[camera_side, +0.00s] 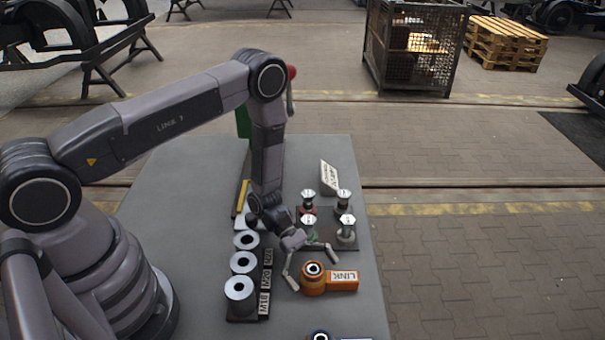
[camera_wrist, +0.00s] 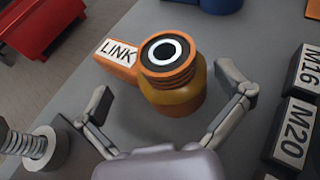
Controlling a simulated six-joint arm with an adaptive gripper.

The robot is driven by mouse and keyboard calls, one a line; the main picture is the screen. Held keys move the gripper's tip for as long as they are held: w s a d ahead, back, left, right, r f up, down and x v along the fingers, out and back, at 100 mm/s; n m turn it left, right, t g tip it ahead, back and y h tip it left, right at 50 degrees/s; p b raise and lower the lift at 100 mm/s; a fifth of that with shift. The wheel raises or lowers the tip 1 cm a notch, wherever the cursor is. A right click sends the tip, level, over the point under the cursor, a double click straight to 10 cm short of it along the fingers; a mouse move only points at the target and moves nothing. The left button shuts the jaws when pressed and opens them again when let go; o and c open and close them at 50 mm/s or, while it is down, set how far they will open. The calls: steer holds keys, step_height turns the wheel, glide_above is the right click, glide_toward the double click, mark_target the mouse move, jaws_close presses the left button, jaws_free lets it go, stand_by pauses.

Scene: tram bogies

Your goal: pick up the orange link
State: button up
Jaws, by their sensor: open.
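The orange link (camera_side: 314,284) lies on the grey table in the side view. It has a round ringed boss with a dark top and a white-rimmed hole, and a flat arm with a "LINK" label. In the wrist view the link (camera_wrist: 172,88) is ahead of my gripper, with its labelled arm pointing to the upper left. My gripper (camera_side: 311,266) is open, its two fingers spread close to the boss on the side view's upper left. In the wrist view my gripper (camera_wrist: 168,105) has one finger either side of the boss, apart from it.
A rack of grey cylinders (camera_side: 240,290) labelled M16, M20 stands left of the link. Several metal-topped bolts (camera_side: 346,222) stand on a dark plate behind it. The table (camera_side: 190,185) is bare at left. A blue part (camera_wrist: 221,4) shows beyond the link.

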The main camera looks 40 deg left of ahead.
steer(key=c, duration=1.5)
